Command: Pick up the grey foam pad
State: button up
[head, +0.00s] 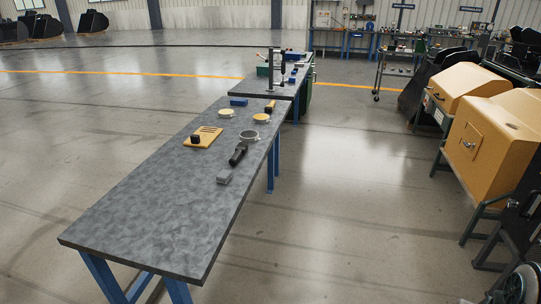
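A small grey block (224,177), which looks like the grey foam pad, lies on the grey mottled tabletop (150,215). It sits near the table's right edge, about midway along the table. It is apart from the black handle just beyond it. Nothing covers it. My gripper is not in view.
A second table (245,88) stands behind. The near half of the tabletop is clear.

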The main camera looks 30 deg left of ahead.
aim_at(224, 177)
jog(key=u, duration=0.25)
jog(key=i, duration=1.6)
jog(key=u, duration=1.35)
jog(key=i, duration=1)
jog(key=u, duration=1.15)
jog(key=i, duration=0.3)
jog(key=u, duration=0.15)
